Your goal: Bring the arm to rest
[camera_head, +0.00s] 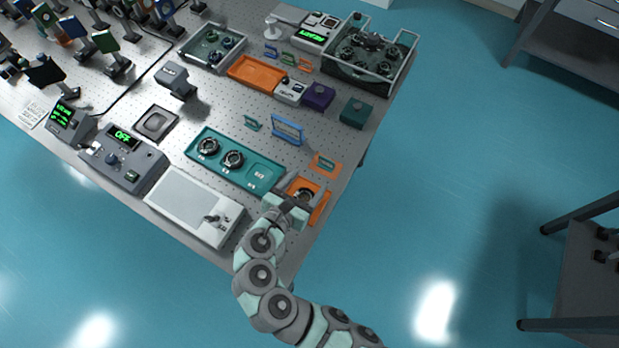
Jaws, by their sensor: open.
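My gripper (304,194) is at the right front edge of the optical table (222,113). It is open, over or beside an orange tray (321,208). A round dark part (306,193) shows between or just below the fingers; I cannot tell whether they touch it. My arm reaches in from the bottom of the view and hides part of the orange tray and the table's edge.
A teal tray (263,178) with round black-rimmed parts lies left of my gripper. A pale flat box (185,200) lies further left. A blue frame (287,130) and a small orange plate (326,165) stand behind. The floor on the right (450,170) is clear.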

